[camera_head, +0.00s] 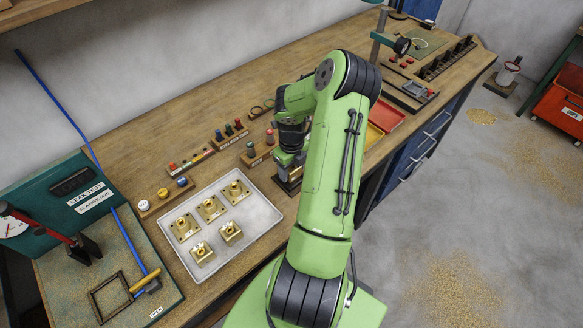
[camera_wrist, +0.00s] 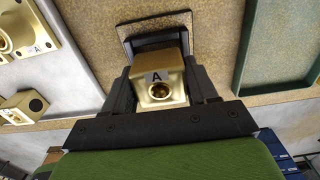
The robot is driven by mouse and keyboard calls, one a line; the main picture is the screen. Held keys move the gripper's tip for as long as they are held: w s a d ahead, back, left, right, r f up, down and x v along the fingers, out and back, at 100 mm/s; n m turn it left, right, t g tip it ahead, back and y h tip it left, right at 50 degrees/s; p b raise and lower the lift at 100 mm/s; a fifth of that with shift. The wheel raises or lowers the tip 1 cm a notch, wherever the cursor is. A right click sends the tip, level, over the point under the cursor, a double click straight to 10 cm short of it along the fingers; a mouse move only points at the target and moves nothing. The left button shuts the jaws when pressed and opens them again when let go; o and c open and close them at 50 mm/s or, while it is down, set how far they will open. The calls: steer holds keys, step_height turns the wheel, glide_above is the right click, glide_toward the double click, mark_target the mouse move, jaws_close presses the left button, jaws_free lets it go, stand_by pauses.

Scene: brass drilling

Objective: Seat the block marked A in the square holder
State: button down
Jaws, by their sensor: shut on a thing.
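The brass block marked A (camera_wrist: 163,90) is between the two dark fingers of my gripper (camera_wrist: 163,92), its label and round threaded port facing the wrist camera. Just beyond it in the wrist view is a dark square holder (camera_wrist: 135,22) on the wooden bench; the block covers much of it. I cannot tell whether the block is inside the holder or just above it. In the head view my gripper (camera_head: 288,168) points down just right of the tray, over the dark holder (camera_head: 286,184). My arm and gripper hide the block there.
A white tray (camera_head: 262,232) with several brass parts lies to the left. Small racks of coloured knobs (camera_head: 232,136) stand behind. Red and yellow bins (camera_head: 385,116) are right of my arm. A leak test station (camera_head: 60,200) with a square frame (camera_head: 110,297) is far left.

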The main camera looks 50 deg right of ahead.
steer(key=shift+f+b, duration=0.55)
steer(key=shift+f, duration=0.05)
stand_by(1.4)
steer(key=shift+c, duration=1.2)
jaws_free()
steer(key=shift+o, duration=0.4)
steer(key=shift+o, duration=0.8)
steer(key=shift+r, duration=0.1)
steer(key=shift+r+p, duration=2.6)
steer(key=shift+r, duration=0.85)
